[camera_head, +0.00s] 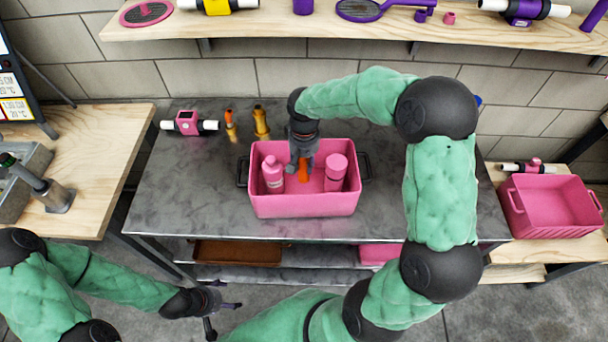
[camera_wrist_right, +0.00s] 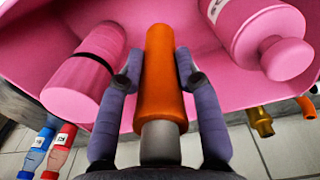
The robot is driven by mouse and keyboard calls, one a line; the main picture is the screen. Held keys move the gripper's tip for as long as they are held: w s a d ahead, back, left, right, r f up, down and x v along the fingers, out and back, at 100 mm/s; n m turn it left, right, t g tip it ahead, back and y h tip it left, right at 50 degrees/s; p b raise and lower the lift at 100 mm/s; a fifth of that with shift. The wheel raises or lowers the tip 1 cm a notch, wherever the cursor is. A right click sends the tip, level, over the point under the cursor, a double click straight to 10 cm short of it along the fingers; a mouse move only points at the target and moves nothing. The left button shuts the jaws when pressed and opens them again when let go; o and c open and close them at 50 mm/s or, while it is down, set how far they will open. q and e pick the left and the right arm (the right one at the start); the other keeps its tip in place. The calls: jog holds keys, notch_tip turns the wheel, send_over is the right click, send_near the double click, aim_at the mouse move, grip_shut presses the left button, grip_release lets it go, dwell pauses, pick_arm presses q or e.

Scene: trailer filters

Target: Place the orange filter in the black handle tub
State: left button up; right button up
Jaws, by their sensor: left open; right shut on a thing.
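The orange filter (camera_wrist_right: 163,75) is between the fingers of my right gripper (camera_wrist_right: 160,75), which is shut on it. In the head view the filter (camera_head: 304,172) shows inside the tub, below my right gripper (camera_head: 303,160). The pink tub with black handles (camera_head: 305,205) stands on the grey table. Two pink bottles stand in it, one on the left (camera_head: 272,174) and one on the right (camera_head: 336,172), with the filter between them. Whether the filter touches the tub floor cannot be told. My left gripper (camera_head: 222,308) is open and empty, low in front of the table.
A pink-and-white device (camera_head: 188,123) and two small orange and yellow items (camera_head: 261,122) stand at the back left of the table. Another pink tub (camera_head: 552,207) is on the right bench. A wooden shelf (camera_head: 380,30) runs above.

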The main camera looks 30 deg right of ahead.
aim_at(304, 175)
jog(key=shift+f+b, duration=0.75)
jog(key=shift+f, duration=2.75)
jog(key=shift+f, duration=0.15)
jog(key=o, duration=1.1)
jog(key=shift+o, duration=0.2)
jog(key=shift+r, duration=0.35)
notch_tip(304, 175, up, 12)
jog(key=p, duration=0.3)
jog(key=shift+f, duration=0.2)
